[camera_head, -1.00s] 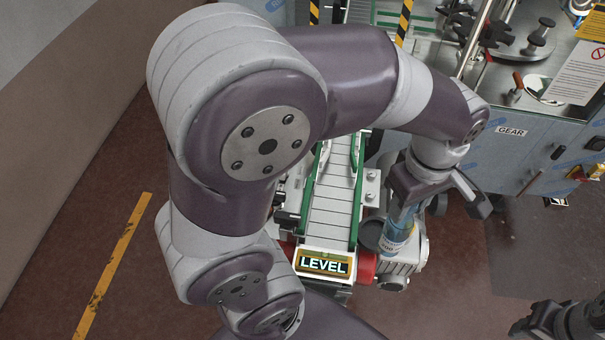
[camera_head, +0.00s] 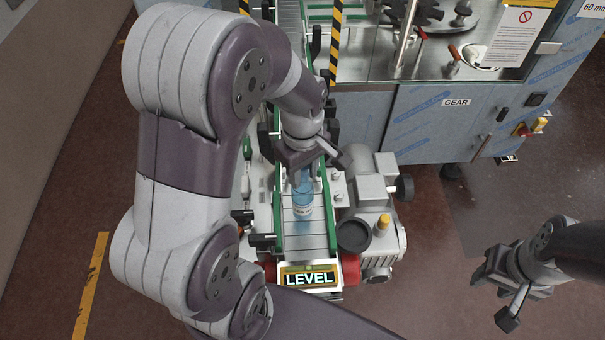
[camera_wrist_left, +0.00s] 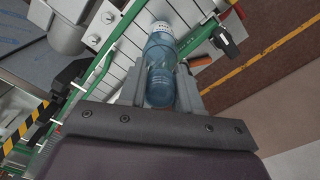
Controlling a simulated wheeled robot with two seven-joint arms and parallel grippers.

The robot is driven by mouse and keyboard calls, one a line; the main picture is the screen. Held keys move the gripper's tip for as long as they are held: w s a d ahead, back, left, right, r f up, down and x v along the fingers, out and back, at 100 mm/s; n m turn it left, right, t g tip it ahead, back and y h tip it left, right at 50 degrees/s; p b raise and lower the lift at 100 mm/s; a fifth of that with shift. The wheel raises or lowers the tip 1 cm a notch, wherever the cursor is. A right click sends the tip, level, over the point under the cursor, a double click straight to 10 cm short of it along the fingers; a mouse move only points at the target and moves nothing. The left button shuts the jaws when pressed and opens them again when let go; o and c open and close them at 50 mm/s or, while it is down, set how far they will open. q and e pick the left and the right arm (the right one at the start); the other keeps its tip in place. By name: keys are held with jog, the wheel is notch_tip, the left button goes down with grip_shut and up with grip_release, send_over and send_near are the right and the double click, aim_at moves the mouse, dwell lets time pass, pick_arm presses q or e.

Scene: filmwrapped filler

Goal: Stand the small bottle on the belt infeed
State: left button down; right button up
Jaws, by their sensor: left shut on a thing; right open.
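The small blue bottle (camera_head: 303,200) is over the slatted belt infeed (camera_head: 318,243), between the green side rails, near the LEVEL sign end. My left gripper (camera_head: 306,170) is shut on its upper part from above. In the left wrist view the bottle (camera_wrist_left: 160,62) lies between the two fingers (camera_wrist_left: 160,92), with its white labelled end pointing away over the belt (camera_wrist_left: 120,72). I cannot tell whether its base touches the belt. My right gripper (camera_head: 495,296) is open and empty at the lower right, over the floor.
A grey motor unit (camera_head: 375,240) with a round dark cup-like part (camera_head: 353,235) sits right of the belt. A steel machine cabinet marked GEAR (camera_head: 430,125) stands behind it. The LEVEL sign (camera_head: 308,279) is at the belt's near end. Green rails (camera_head: 277,215) flank the belt.

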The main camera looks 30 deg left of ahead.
aim_at(304, 181)
pick_arm(q)
jog(key=shift+s+d+f+p, duration=0.15)
jog(key=shift+d+f, duration=0.1)
jog(key=shift+f, duration=0.3)
jog(key=shift+s+d+f+p, duration=0.1)
jog(key=shift+d+f+p, duration=0.1)
jog(key=shift+f, duration=0.35)
jog(key=shift+w+f, duration=0.15)
jog(key=shift+a+f, duration=0.1)
jog(key=shift+a, duration=0.1)
jog(key=shift+f+b, duration=0.15)
jog(key=shift+b, duration=0.15)
jog(key=c, duration=0.8)
grip_release()
jog(key=shift+d, duration=0.1)
pick_arm(e)
jog(key=shift+d+r, duration=0.25)
jog(key=shift+r, duration=0.2)
